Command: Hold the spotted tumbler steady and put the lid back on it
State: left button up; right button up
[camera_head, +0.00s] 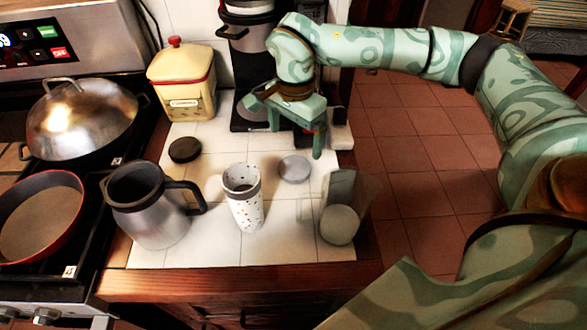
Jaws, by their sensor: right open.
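The spotted tumbler (246,207) stands upright on the white tiled counter, white with dark specks and a dark rim band; its top looks open. A grey round lid (294,169) lies flat on the counter behind and right of it. A black round lid (185,150) lies farther back on the left; I cannot tell for certain which lid belongs to the tumbler. My right gripper (284,126) is open and empty, above the counter behind the grey lid, apart from both lids and the tumbler. My left gripper is out of view.
A steel jug (150,212) with a black handle stands close left of the tumbler. A clear container (341,205) is at the right edge. A coffee maker (247,50) and yellow canister (182,82) stand behind. A stove with pans (40,215) is at the left.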

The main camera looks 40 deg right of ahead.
send_over(293, 168)
jog(key=f, duration=0.3)
jog(key=f+b, duration=0.1)
jog(key=f, duration=0.1)
jog(key=shift+s, duration=0.35)
jog(key=shift+r, duration=0.1)
jog(key=f, duration=0.1)
jog(key=f+b, duration=0.1)
jog(key=f, duration=0.1)
jog(key=f+b, duration=0.1)
jog(key=f, duration=0.1)
jog(key=shift+w+f, duration=0.25)
jog(key=shift+w, duration=0.15)
jog(key=shift+r, duration=0.1)
jog(key=c, duration=1.1)
